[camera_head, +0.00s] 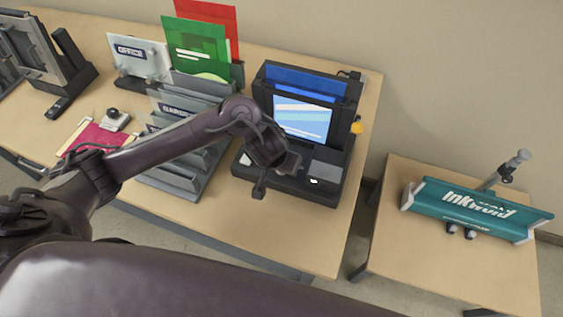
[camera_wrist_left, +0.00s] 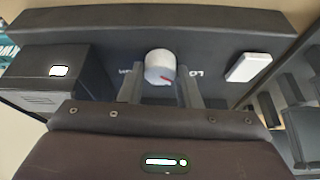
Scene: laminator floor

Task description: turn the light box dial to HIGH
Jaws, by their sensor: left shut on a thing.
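The light box is the dark unit with a lit blue-and-white screen (camera_head: 301,120) on the long table. Its dial (camera_wrist_left: 159,66) is a round white knob with a red pointer mark, seen in the left wrist view on the dark front panel. The mark points down and slightly right in that view. Upside-down lettering shows beside the dial: "LO" to the right, and a label to the left partly hidden by a finger. My left gripper (camera_head: 276,176) is at the front of the light box, its fingers (camera_wrist_left: 161,86) shut on the dial. The dial is hidden in the head view.
A white button (camera_wrist_left: 249,67) sits right of the dial in the wrist view. Grey file racks (camera_head: 190,172) marked with labels stand left of the light box. A teal "Inkwold" device (camera_head: 475,208) is on the separate right table. The table front right is clear.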

